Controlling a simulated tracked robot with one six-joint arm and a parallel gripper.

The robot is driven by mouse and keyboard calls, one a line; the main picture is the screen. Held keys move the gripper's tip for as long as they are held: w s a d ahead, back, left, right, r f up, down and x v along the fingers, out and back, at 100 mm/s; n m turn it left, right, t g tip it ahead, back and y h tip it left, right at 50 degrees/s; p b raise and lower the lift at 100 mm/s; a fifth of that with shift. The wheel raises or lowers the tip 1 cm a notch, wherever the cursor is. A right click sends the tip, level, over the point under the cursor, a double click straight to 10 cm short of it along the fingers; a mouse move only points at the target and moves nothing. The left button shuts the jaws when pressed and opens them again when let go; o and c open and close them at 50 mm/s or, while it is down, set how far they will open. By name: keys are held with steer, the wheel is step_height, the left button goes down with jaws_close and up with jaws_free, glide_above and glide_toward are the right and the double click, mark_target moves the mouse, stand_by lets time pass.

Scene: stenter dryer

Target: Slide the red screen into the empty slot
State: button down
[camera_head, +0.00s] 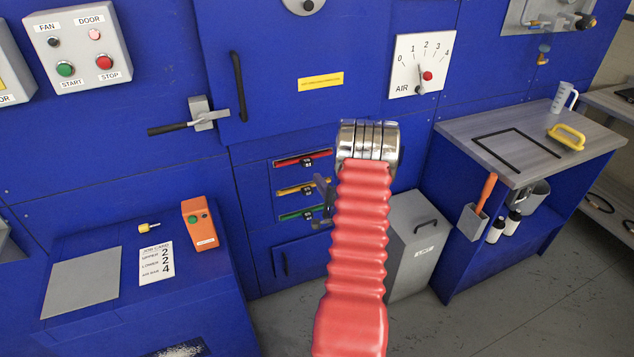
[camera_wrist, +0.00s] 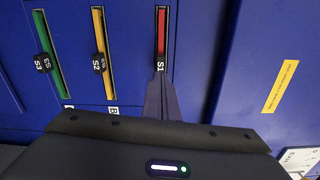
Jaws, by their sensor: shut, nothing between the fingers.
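The red screen (camera_head: 290,161) sits in the top slot of the blue machine front, a thin red edge with a black tab. In the wrist view the red screen (camera_wrist: 161,30) has its tab marked S1. My gripper (camera_head: 320,182) is shut and empty, its grey fingers in front of the slots. In the wrist view my gripper (camera_wrist: 160,82) points at the S1 tab, very close; I cannot tell whether they touch. The yellow screen (camera_wrist: 100,35), tab S2, and green screen (camera_wrist: 45,50), tab S3, fill the slots below. No slot looks empty in these views.
My red arm hides part of the machine front. A grey lidded bin (camera_head: 418,240) stands right of the slots. A blue bench with a grey worktop (camera_head: 490,125) is at right. A lower blue ledge holds a job card (camera_head: 156,263) and orange box (camera_head: 199,224).

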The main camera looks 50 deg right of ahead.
mark_target(309, 165)
steer(key=shift+w, duration=0.1)
steer(key=shift+x, duration=2.95)
steer(key=shift+w+d, duration=0.25)
steer(key=shift+s, duration=0.1)
steer(key=shift+v, duration=1.45)
steer(key=v, duration=1.3)
steer(key=shift+s+a, duration=0.3)
steer(key=shift+f, duration=0.1)
